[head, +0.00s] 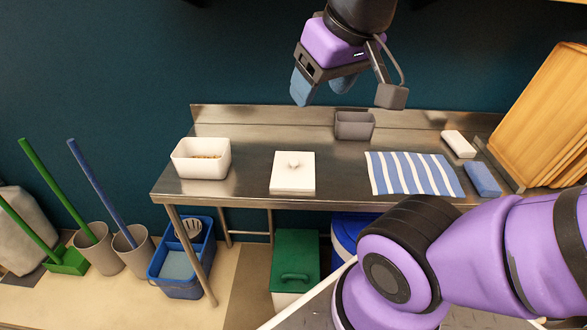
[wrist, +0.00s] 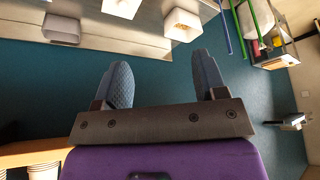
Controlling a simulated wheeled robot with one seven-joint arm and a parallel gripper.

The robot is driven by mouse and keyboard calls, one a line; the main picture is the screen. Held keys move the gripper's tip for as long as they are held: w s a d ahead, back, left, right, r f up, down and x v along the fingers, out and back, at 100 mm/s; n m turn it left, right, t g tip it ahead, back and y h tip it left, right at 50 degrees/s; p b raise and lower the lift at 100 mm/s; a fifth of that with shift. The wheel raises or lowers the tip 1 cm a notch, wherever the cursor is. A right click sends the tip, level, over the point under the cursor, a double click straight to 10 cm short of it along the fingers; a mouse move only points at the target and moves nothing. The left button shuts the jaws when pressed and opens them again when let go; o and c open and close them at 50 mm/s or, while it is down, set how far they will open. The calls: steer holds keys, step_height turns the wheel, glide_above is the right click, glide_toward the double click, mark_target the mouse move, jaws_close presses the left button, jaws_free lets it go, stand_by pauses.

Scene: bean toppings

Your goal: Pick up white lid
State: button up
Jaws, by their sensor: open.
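The white lid (head: 293,174) is a flat square with a small knob on top. It lies on the steel table (head: 345,188), between a white container and a striped cloth. In the wrist view the lid (wrist: 121,8) is partly cut off at the top edge. My gripper (head: 325,95) is in the air above and behind the table, higher than the lid and apart from it. In the wrist view my gripper (wrist: 162,80) has its two blue padded fingers spread wide with nothing between them.
A white container (head: 201,158) with beans inside stands left of the lid. A grey bin (head: 354,125) stands at the back. A striped cloth (head: 413,174), a blue sponge (head: 481,179), a white block (head: 458,144) and wooden boards (head: 548,115) are to the right.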

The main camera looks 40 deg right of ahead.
steer(key=w+d+f+m+g, duration=0.1)
steer(key=w+d+f, duration=0.2)
steer(key=w, duration=0.7)
steer(key=m+g, duration=0.2)
steer(key=g, duration=0.1)
glide_above(294, 160)
steer(key=s+a, duration=0.1)
step_height(294, 160, down, 25)
steer(key=shift+m, duration=0.3)
steer(key=shift+w+d+f, duration=0.15)
steer(key=shift+f, duration=1.75)
steer(key=shift+w+d+f, duration=0.15)
steer(key=shift+w+f, duration=0.05)
steer(key=shift+f, duration=1.65)
steer(key=shift+w+d+f, duration=0.15)
steer(key=shift+f, duration=1.75)
steer(key=c, duration=1)
